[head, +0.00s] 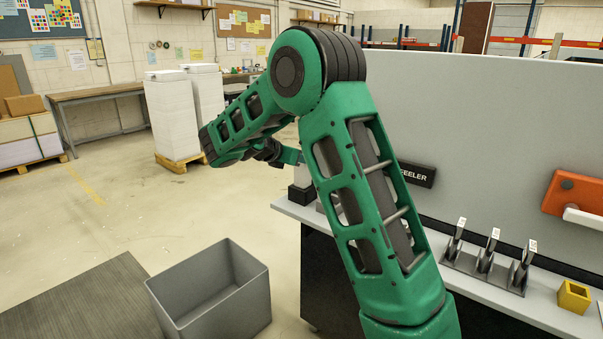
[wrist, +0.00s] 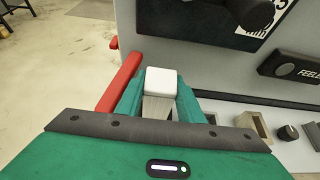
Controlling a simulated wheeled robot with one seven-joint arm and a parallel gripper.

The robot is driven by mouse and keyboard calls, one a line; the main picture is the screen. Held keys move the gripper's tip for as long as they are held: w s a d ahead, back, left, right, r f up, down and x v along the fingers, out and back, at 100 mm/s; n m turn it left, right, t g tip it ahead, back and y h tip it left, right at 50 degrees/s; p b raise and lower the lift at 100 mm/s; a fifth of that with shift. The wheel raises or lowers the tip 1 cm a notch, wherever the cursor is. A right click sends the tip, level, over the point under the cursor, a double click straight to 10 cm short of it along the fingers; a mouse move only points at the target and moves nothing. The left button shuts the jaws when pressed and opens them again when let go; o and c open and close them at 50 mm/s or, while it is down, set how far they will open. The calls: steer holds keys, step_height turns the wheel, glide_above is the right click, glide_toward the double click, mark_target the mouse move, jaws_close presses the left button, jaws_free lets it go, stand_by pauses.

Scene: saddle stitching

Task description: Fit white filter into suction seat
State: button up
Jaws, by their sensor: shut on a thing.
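In the wrist view my gripper (wrist: 160,98) has its two green fingers closed on the white filter (wrist: 161,81), a small block with a white, rounded-square top. A pale grey-beige part shows below the white top between the fingers; I cannot tell whether it belongs to the filter. In the head view my arm hides most of the gripper area, and the filter is not visible there. I cannot pick out the suction seat with certainty; a dark machine part (wrist: 205,22) with a white numbered label is ahead of the gripper, apart from the filter.
A red bar (wrist: 121,82) runs close beside the left finger. A black FEELER plate (head: 416,175) is on the grey panel (head: 470,130). On the bench stand a small open beige block (wrist: 252,124), a tool rack (head: 487,272) and a yellow block (head: 574,296). A grey bin (head: 190,315) is on the floor.

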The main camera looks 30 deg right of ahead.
mark_target(299, 169)
steer(key=shift+d+f, duration=0.1)
steer(key=shift+f, duration=1.95)
steer(key=o, duration=0.8)
steer(key=v, duration=1.2)
steer(key=s+d+f+m+g+y, duration=0.1)
steer(key=s+d+m+g+y, duration=0.15)
steer(key=s+d+m, duration=0.4)
steer(key=s+d+f+m+g+y, duration=0.1)
steer(key=s+d+m+y, duration=0.25)
steer(key=s+m, duration=0.65)
steer(key=s+a+f+m+y, duration=0.2)
steer(key=s+m, duration=0.2)
steer(key=s, duration=0.4)
steer(key=s+a+f+m+y, duration=0.2)
steer(key=s+a+m, duration=0.1)
steer(key=s, duration=0.6)
steer(key=s+a+f+m+g+y, duration=0.1)
steer(key=s+a+f+m+y, duration=0.1)
steer(key=s+m, duration=0.3)
steer(key=shift+s+a+f, duration=0.15)
steer(key=shift+s, duration=0.6)
steer(key=shift+s+a+f, duration=0.1)
steer(key=shift+s+a, duration=0.1)
steer(key=shift+s, duration=0.55)
steer(key=shift+s+a+f, duration=0.15)
steer(key=shift+s, duration=0.6)
